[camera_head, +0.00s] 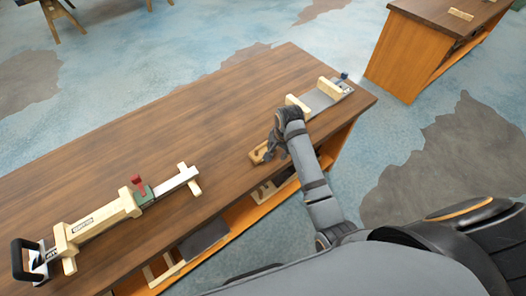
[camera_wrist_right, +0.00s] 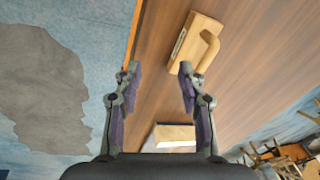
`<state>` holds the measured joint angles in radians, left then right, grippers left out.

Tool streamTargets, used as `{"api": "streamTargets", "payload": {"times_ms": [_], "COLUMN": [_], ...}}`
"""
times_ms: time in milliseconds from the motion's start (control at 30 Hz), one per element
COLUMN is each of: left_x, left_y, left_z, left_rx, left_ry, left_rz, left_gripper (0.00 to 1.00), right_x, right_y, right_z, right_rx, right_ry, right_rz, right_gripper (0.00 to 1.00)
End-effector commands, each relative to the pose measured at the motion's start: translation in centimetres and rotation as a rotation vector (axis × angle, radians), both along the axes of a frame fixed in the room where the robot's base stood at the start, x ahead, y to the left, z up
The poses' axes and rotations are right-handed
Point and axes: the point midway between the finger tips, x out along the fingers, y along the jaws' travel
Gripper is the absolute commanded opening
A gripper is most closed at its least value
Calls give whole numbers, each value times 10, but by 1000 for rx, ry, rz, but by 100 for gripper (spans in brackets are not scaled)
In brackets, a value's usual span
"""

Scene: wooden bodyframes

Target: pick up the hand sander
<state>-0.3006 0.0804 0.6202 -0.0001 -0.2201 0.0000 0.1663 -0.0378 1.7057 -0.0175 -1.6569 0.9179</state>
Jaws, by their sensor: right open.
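The hand sander, a light wooden block with a curved wooden handle, lies on the brown workbench top (camera_head: 150,140). In the right wrist view it shows at the top (camera_wrist_right: 188,42), ahead of and slightly right of the fingertips. In the head view its visible part (camera_head: 258,155) lies by the bench's front edge, partly hidden by my right gripper (camera_head: 274,146). In the right wrist view my right gripper (camera_wrist_right: 159,70) has its two fingers spread with nothing between them. My left gripper is not in view.
A long wooden clamp-like tool (camera_head: 105,214) with a red knob lies at the bench's left. A grey metal tool with wooden blocks (camera_head: 323,99) lies near the right end. Items sit on a shelf under the top. The bench middle is clear.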

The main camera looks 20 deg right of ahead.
Motion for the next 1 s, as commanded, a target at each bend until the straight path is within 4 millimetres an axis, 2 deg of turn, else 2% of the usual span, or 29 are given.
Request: {"api": "streamTargets", "payload": {"times_ms": [33, 200, 400, 500, 767, 1000], "left_x": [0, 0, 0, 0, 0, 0], "left_y": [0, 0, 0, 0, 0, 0], "left_z": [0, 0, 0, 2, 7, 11], "left_rx": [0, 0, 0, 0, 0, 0], "left_ry": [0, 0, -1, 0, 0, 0], "left_rz": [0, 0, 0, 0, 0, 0], "left_gripper": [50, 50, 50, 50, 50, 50], "right_x": [14, 47, 59, 60, 67, 67], "right_y": [7, 24, 32, 32, 35, 35], "right_z": [10, 35, 48, 42, 1, -10], "right_rx": [23, 83, 107, 107, 106, 107], "right_ry": [2, 27, 45, 47, 46, 46], "right_rz": [-51, -216, -296, -296, -294, -294], "right_gripper": [40, 40, 40, 40, 40, 40]}}
